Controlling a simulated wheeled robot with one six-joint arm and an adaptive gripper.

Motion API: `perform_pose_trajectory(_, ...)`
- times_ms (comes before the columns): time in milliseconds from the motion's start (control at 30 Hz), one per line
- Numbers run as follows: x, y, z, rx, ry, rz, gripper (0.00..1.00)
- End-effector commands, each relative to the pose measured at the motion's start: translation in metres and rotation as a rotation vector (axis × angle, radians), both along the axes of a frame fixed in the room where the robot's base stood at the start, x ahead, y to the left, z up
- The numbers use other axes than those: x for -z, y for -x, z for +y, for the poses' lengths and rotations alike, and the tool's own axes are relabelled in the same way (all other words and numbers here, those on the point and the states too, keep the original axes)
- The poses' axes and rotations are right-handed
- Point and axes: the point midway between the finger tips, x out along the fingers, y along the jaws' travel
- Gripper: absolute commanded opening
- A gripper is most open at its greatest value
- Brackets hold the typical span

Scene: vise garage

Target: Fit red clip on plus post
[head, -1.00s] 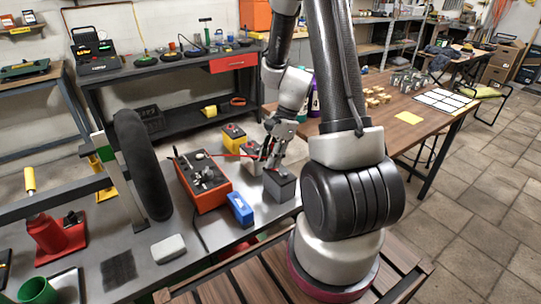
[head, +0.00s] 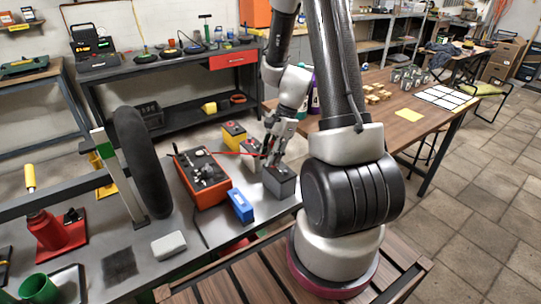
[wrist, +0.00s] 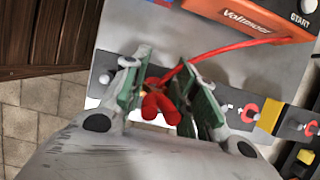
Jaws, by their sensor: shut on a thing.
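The red clip (wrist: 160,104) is between the fingers of my gripper (wrist: 165,92) in the wrist view, and the fingers are shut on it. In the head view my gripper (head: 268,160) is low, just behind the dark grey battery (head: 281,182). A black strip with a bare metal post (wrist: 104,79) at its left shows under the fingers in the wrist view. I cannot tell whether the clip touches a post. A red cable (wrist: 225,48) runs from the clip toward the orange voltmeter (wrist: 250,22).
In the head view the orange voltmeter (head: 203,179) stands left of the batteries, with a blue block (head: 240,206) in front. A pale battery (head: 251,150) and a yellow battery (head: 233,134) stand behind. A black tyre (head: 142,162) stands farther left.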

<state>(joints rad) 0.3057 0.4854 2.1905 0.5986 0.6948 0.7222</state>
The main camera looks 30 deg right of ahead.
Motion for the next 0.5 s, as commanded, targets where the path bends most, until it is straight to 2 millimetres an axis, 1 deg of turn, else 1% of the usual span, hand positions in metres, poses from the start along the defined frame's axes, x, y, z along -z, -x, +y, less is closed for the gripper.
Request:
perform_pose_trajectory(367,0.0026,0.0001,0.0,0.0,0.0,0.0,0.03)
perform_pose_trajectory(400,0.0026,0.0001,0.0,0.0,0.0,0.0,0.32)
perform_pose_trajectory(467,0.0026,0.0001,0.0001,0.0,0.0,0.0,0.43)
perform_pose_trajectory(500,0.0026,0.0001,0.0001,0.0,0.0,0.0,0.5)
